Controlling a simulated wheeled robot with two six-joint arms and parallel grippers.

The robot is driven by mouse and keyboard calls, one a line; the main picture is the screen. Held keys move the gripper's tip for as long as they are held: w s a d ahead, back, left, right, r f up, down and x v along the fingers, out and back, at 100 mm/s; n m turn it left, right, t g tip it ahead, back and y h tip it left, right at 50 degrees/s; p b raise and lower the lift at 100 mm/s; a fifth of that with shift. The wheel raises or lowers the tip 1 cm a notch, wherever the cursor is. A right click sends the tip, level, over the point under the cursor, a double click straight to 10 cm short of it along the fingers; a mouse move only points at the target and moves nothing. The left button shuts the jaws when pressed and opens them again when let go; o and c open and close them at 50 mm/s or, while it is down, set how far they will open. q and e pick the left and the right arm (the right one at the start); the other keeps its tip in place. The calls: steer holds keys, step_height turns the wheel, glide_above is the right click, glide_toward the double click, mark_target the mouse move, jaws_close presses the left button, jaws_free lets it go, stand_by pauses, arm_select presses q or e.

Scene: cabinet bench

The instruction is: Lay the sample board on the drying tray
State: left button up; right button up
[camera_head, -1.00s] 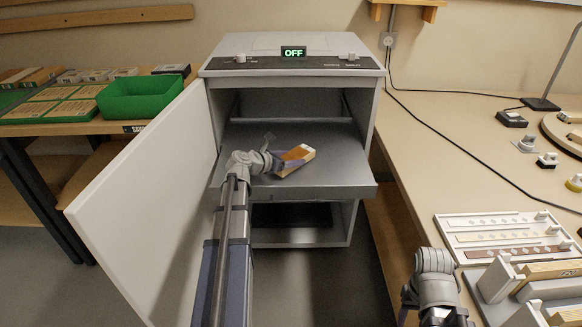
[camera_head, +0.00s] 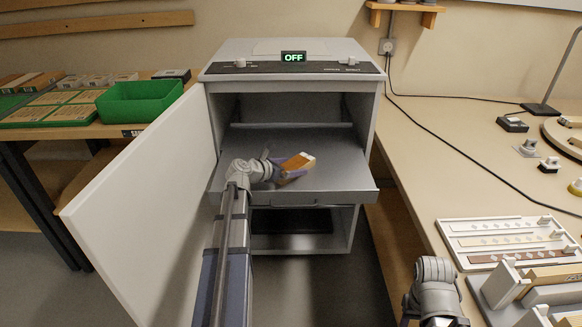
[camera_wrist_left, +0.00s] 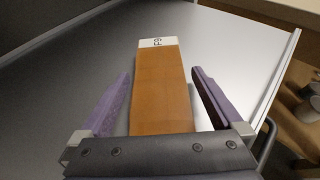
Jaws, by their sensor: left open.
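The sample board (camera_head: 297,163), orange-brown with a white labelled end, lies on the pulled-out grey drying tray (camera_head: 335,180) of the cabinet. In the left wrist view the board (camera_wrist_left: 162,85) lies flat with its white end away from me. My left gripper (camera_head: 277,168) is open at the tray. Its purple fingers (camera_wrist_left: 161,88) stand on either side of the board, with a gap visible on each side. The board's near end is hidden behind the gripper body. My right arm shows at the lower right, but its fingers do not show.
The open white cabinet door (camera_head: 140,200) stands left of my left arm. The cabinet top (camera_head: 290,62) reads OFF. A green bin (camera_head: 143,100) stands on the left bench. The right bench holds a white rack of strips (camera_head: 505,237). The tray's right side is clear.

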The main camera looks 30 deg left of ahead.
arm_select(q)
steer(key=shift+s+r, duration=0.2)
steer(key=shift+r, duration=0.1)
steer(key=p+v, duration=0.4)
steer(key=v, duration=0.6)
steer(key=shift+s+a, duration=0.1)
steer(key=shift+s, duration=0.15)
steer(key=shift+s+a+r+p, duration=0.15)
steer(key=shift+s+p, duration=0.2)
steer(key=shift+s, duration=0.15)
steer(key=shift+c, duration=0.2)
